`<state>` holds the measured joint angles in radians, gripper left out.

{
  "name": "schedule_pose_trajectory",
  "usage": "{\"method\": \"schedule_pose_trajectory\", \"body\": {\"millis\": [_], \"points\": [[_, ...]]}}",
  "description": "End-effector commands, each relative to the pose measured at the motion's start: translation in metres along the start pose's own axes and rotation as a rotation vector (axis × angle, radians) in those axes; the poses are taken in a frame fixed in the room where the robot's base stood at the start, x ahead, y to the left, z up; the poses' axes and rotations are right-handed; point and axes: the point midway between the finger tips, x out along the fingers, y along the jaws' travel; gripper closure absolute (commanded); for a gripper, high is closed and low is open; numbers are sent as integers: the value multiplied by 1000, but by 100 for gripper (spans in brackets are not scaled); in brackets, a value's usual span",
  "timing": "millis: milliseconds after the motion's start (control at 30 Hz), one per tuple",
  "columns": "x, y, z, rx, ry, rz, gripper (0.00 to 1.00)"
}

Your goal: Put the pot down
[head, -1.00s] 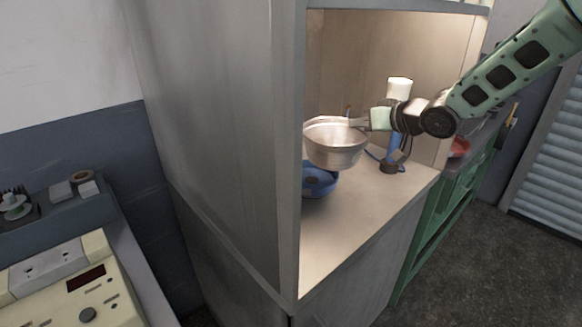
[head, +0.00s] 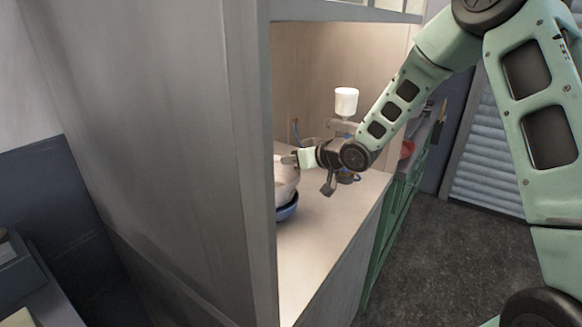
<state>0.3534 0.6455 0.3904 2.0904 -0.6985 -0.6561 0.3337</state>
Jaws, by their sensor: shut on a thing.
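The pot (head: 286,182), a silvery metal bowl shape, is inside the cabinet, and the cabinet's side panel hides its left part. My gripper (head: 291,159) reaches in from the right and is shut on the pot's rim on its near right side. A blue bowl (head: 287,208) sits on the cabinet shelf directly below the pot in the picture. I cannot tell whether the pot touches it.
The shelf (head: 325,222) is bare in front and to the right. The tall cabinet side panel (head: 247,160) blocks the left. A green shelf unit (head: 385,228) stands to the right.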

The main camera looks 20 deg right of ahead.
Motion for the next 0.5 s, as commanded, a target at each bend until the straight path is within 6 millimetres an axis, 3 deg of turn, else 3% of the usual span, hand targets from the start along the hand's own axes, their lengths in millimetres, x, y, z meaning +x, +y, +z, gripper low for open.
{"method": "schedule_pose_trajectory", "body": {"millis": [133,500], "points": [[8,3,16,2,0,-1,100],[10,5,20,1,2,0,100]]}}
